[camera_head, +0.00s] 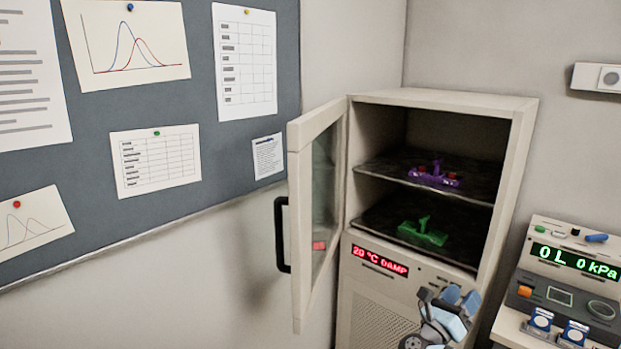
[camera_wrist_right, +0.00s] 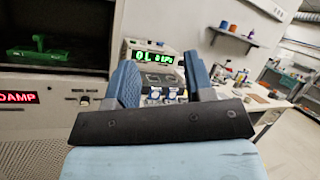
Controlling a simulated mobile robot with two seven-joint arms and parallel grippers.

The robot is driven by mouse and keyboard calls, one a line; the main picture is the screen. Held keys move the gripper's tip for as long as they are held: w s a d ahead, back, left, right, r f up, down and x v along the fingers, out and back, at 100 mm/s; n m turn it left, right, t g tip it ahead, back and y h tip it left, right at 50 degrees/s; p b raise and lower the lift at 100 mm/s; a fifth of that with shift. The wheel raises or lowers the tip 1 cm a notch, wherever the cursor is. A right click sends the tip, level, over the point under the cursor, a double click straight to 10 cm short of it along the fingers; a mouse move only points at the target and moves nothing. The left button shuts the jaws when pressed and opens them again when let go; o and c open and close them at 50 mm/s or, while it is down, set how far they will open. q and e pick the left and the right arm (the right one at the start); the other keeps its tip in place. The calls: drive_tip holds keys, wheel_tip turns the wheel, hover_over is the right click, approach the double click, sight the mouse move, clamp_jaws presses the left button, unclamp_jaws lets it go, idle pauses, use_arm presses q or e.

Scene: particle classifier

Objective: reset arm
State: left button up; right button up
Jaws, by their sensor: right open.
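My right gripper (camera_head: 460,298) is low in the head view, in front of the cabinet's lower front panel, and is open. In the right wrist view its two blue fingers (camera_wrist_right: 160,80) stand apart with nothing between them. My left gripper is out of view. The beige cabinet (camera_head: 440,98) stands in the corner with its glass door (camera_head: 322,190) swung open to the left. A purple rack (camera_head: 433,177) with red parts sits on the upper shelf. A green rack (camera_head: 422,234) sits on the lower shelf and also shows in the right wrist view (camera_wrist_right: 38,50).
The cabinet's red display (camera_head: 380,261) is lit. A console with a green display (camera_head: 575,262) stands close to the cabinet's right. A workbench with several items (camera_wrist_right: 260,105) lies further right. A pinboard (camera_head: 200,60) covers the left wall.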

drive_tip(key=d, duration=0.4)
drive_tip(key=s+f+m+y, duration=0.1)
drive_tip(key=s+f+y, duration=0.2)
drive_tip(key=f, duration=0.4)
drive_tip(key=s+f+y, duration=0.3)
drive_tip(key=f+y, duration=0.1)
drive_tip(key=f, duration=0.3)
drive_tip(key=s+a+f+m+g+y, duration=0.3)
drive_tip(key=s+f+m+y, duration=0.5)
drive_tip(key=s+f, duration=0.5)
drive_tip(key=s+a+m+y, duration=0.2)
drive_tip(key=s+m+y, duration=0.4)
drive_tip(key=s+m, duration=0.9)
drive_tip(key=s+a+r+m+t, duration=0.1)
drive_tip(key=a+m, duration=0.2)
drive_tip(key=a, duration=1)
drive_tip(key=shift+r+y, duration=0.25)
drive_tip(key=shift+y, duration=0.15)
drive_tip(key=shift+s+a, duration=0.1)
drive_tip(key=shift+c, duration=0.2)
